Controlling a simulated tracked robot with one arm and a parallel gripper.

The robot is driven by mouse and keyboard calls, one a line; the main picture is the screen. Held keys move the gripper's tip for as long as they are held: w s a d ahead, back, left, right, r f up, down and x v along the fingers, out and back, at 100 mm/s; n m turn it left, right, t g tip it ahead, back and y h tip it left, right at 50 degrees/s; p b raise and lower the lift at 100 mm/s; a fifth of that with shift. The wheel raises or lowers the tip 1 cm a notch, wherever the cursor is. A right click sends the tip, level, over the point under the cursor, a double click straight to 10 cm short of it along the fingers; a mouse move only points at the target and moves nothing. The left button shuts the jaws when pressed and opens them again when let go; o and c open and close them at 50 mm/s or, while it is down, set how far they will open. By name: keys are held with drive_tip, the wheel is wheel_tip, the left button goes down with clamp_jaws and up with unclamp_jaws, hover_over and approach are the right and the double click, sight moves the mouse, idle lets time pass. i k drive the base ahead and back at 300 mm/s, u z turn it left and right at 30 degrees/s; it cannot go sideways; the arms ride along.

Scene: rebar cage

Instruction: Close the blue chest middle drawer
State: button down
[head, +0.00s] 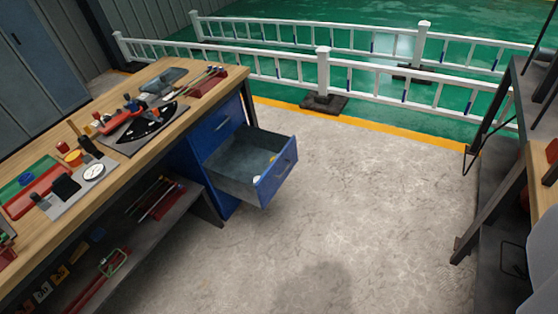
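The blue chest (216,127) stands under the right end of the wooden workbench in the head view. One of its drawers (277,179) is pulled well out to the right, with a blue front, a handle and grey inner walls. A small pale item and a yellowish item lie inside near its front. A shut drawer front shows above it. The part of the chest below is mostly hidden by the open drawer. My gripper is not in the picture.
The workbench (205,90) holds several tools, with a lower shelf (150,235) beneath. Bare concrete floor (350,215) lies right of the drawer. A white railing (323,70) runs behind, and dark shelving with a wooden top (513,190) stands at the right.

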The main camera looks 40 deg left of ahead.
sight(245, 155)
drive_tip(key=u, duration=0.05)
drive_tip(key=i, duration=1.2)
drive_tip(key=u, duration=0.95)
drive_tip(key=i, duration=0.9)
drive_tip(key=u, duration=0.65)
drive_tip(key=k, duration=0.45)
drive_tip(key=u, duration=0.3)
drive_tip(key=i, duration=0.55)
drive_tip(key=z, duration=0.1)
